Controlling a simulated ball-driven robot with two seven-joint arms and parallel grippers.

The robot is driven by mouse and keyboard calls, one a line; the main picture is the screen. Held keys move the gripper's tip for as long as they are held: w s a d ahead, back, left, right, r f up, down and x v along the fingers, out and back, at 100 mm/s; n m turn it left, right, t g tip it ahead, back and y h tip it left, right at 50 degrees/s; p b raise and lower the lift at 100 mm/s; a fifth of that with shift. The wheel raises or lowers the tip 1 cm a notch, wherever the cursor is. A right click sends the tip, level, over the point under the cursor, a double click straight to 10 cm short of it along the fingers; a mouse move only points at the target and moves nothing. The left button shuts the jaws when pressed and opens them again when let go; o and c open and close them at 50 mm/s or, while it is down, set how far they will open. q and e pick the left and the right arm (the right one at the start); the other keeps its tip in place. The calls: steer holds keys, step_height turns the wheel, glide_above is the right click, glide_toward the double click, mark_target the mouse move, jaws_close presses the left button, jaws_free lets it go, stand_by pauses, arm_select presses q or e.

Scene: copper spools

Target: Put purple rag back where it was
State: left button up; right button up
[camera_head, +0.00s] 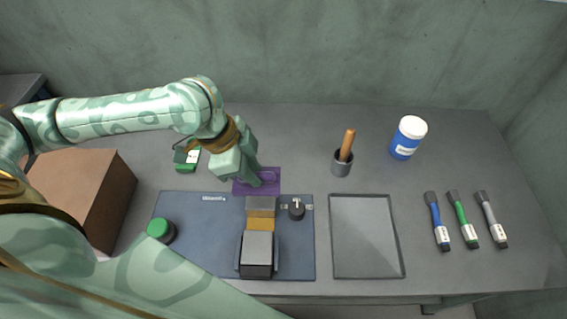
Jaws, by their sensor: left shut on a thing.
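The purple rag (242,187) lies flat on the grey table, just behind the back edge of the blue-grey mat. My left arm reaches in from the left. My left gripper (260,181) points down onto the rag and is shut on it. The gripper hides part of the rag. The rag appears to be at table level; I cannot tell if any of it is lifted. My right gripper is not in view.
The mat (190,240) holds a device with a grey block (257,247), a black knob (296,211) and a green button (160,229). A brown box (85,200) stands left. A cup (341,168), blue jar (405,143), tray (367,235) and markers (461,215) are right.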

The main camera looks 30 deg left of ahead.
arm_select(q)
steer(key=w+f+b, duration=0.2)
steer(key=w+f, duration=0.1)
steer(key=w, duration=0.1)
steer(key=w+a+f+b, duration=0.1)
steer(key=w+f+b, duration=0.1)
steer(key=w, duration=0.1)
steer(key=w+f+b, duration=0.3)
steer(key=w, duration=0.1)
steer(key=shift+w+a+f, duration=0.3)
steer(key=shift+w, duration=0.05)
steer(key=shift+w+a+f, duration=0.1)
steer(key=shift+w+f, duration=0.2)
steer(key=shift+w, duration=0.15)
steer(key=f+b, duration=0.3)
steer(key=f, duration=0.1)
steer(key=shift+w+a+f+b, duration=0.1)
steer(key=shift+w+b, duration=0.25)
steer(key=shift+r, duration=0.25)
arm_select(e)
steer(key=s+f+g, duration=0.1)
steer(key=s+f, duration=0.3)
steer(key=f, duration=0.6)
arm_select(q)
steer(key=o, duration=0.9)
steer(key=shift+f, duration=0.1)
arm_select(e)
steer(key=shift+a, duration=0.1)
